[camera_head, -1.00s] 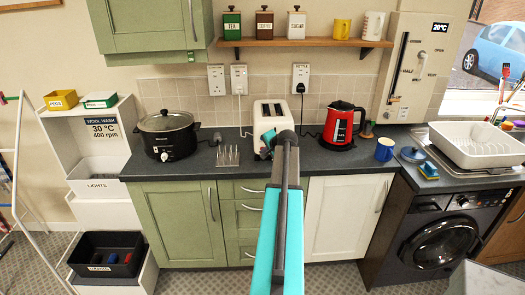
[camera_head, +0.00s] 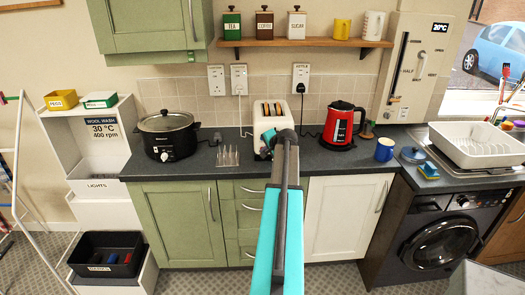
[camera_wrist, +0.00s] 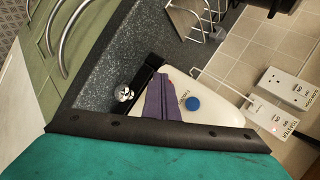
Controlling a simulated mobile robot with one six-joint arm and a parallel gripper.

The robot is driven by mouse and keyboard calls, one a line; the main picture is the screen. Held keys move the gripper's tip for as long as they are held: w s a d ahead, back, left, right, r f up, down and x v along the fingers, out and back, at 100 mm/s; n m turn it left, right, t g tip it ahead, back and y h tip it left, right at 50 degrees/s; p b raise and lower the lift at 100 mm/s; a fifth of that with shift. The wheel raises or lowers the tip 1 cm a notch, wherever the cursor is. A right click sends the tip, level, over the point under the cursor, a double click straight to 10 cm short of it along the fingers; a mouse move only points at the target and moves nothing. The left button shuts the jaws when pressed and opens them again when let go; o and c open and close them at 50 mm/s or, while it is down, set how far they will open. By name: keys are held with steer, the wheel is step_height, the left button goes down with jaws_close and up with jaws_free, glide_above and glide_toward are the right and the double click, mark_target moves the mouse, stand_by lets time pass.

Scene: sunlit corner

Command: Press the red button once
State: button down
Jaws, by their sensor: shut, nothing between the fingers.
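The cream toaster (camera_head: 267,115) stands on the worktop against the tiles. In the wrist view its end (camera_wrist: 215,90) shows a round blue button (camera_wrist: 193,103) with small lettering beside it. A small reddish patch (camera_wrist: 170,76) shows at the edge of the purple-grey fingers; I cannot tell for sure that it is the red button. My gripper (camera_wrist: 164,98) is shut and empty, with its fingers over the toaster's end. I cannot tell whether they touch it. In the head view my arm hides part of the toaster's front.
A red kettle (camera_head: 342,126) stands right of the toaster. A metal rack (camera_head: 228,156) and a black slow cooker (camera_head: 167,135) stand to its left. Wall sockets (camera_head: 239,80) with cables are behind. Some dark worktop (camera_head: 315,160) in front of the kettle is clear.

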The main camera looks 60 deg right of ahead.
steer(key=shift+s+a, duration=0.15)
steer(key=shift+a, duration=0.05)
steer(key=shift+s+a, duration=0.3)
steer(key=shift+a, duration=0.1)
steer(key=shift+a, duration=0.1)
stand_by(0.5)
steer(key=shift+s+a, duration=0.75)
steer(key=shift+a, duration=0.25)
steer(key=shift+s+a, duration=0.75)
steer(key=shift+a, duration=0.2)
